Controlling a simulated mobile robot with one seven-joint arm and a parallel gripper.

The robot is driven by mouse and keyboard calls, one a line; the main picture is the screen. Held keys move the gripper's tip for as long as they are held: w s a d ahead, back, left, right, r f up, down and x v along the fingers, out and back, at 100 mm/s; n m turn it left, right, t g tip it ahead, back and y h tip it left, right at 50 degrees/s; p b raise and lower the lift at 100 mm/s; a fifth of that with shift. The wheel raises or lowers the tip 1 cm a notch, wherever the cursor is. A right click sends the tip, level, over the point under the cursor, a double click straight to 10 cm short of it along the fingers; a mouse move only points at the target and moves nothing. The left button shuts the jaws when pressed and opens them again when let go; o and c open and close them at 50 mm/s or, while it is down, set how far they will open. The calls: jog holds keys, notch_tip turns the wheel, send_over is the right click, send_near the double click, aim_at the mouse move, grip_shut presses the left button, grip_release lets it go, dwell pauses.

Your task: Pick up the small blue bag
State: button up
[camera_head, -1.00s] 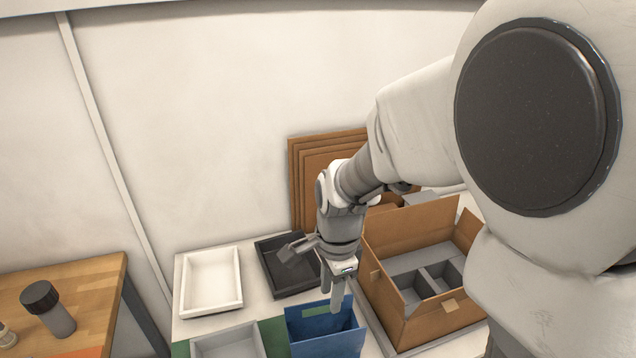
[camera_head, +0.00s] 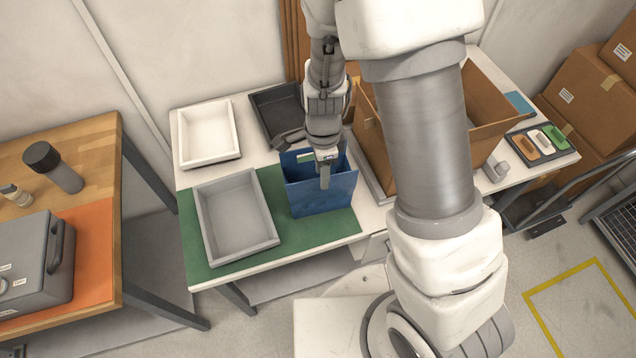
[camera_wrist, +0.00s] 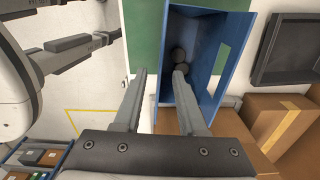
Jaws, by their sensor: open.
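The small blue bag (camera_head: 318,197) stands upright, open at the top, on the green mat (camera_head: 270,190) on the white table. My gripper (camera_head: 323,172) points down at the bag's top edge, with one finger showing against its front. In the wrist view the fingers (camera_wrist: 159,72) are spread apart. One is over the bag's opening and the other is outside its near wall, so they appear to straddle that wall. Small dark round shapes show inside the blue bag (camera_wrist: 210,45). Whether a finger touches the wall cannot be told.
A grey tray (camera_head: 238,256) is left of the bag. A white tray (camera_head: 238,156) and a black tray (camera_head: 262,108) lie behind. An open cardboard box (camera_head: 490,105) stands close on the right, partly hidden by my arm. A wooden bench (camera_head: 95,140) is at far left.

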jog(key=shift+d+f, duration=0.1)
jog(key=shift+f, duration=2.7)
grip_shut()
